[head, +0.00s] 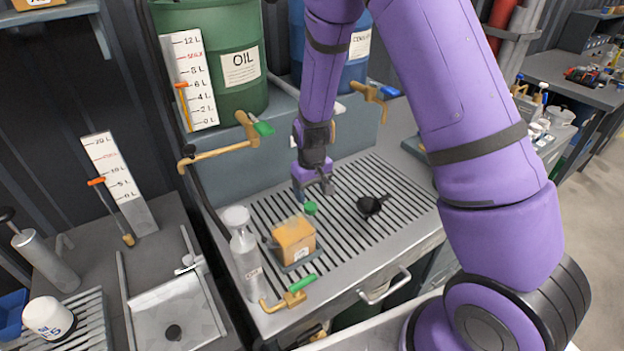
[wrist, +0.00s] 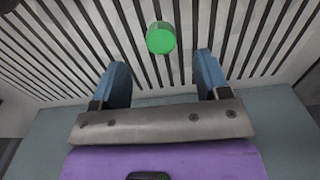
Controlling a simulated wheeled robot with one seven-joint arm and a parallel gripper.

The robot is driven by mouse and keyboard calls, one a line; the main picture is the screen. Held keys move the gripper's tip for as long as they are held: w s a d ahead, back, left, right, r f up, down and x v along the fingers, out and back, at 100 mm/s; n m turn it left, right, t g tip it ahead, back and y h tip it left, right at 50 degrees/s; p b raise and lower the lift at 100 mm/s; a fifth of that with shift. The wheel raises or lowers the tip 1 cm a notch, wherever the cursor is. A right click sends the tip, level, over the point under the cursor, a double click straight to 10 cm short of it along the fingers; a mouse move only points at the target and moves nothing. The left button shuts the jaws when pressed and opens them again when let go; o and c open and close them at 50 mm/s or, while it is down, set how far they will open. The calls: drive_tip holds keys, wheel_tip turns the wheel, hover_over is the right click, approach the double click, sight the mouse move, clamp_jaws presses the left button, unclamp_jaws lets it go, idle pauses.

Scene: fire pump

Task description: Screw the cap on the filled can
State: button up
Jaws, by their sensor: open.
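The orange can (head: 295,243) stands on the slatted grate (head: 345,235) of the bench, with a pale label on its front. Its mouth is not clear to me. A green cap (head: 310,208) shows just behind the can's top right edge, apparently lying on the grate. In the wrist view the cap (wrist: 161,38) is against the slats, just beyond my fingertips and roughly centred between them. My gripper (head: 314,189) is open and empty, pointing down, behind the can and close to the cap. The can is not seen in the wrist view.
A black funnel (head: 371,205) lies on the grate to the right. A grey-white bottle (head: 242,252) stands left of the can. A brass tap with a green handle (head: 290,294) is in front. The green OIL drum (head: 225,60) and its tap (head: 225,148) stand behind.

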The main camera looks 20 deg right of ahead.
sight(312, 207)
drive_tip(key=shift+f, duration=3.2)
drive_tip(key=c, duration=0.9)
drive_tip(key=shift+o, duration=0.3)
drive_tip(key=shift+r, duration=0.1)
drive_tip(key=shift+c, duration=0.5)
drive_tip(key=shift+r, duration=2.45)
drive_tip(key=shift+s, duration=0.15)
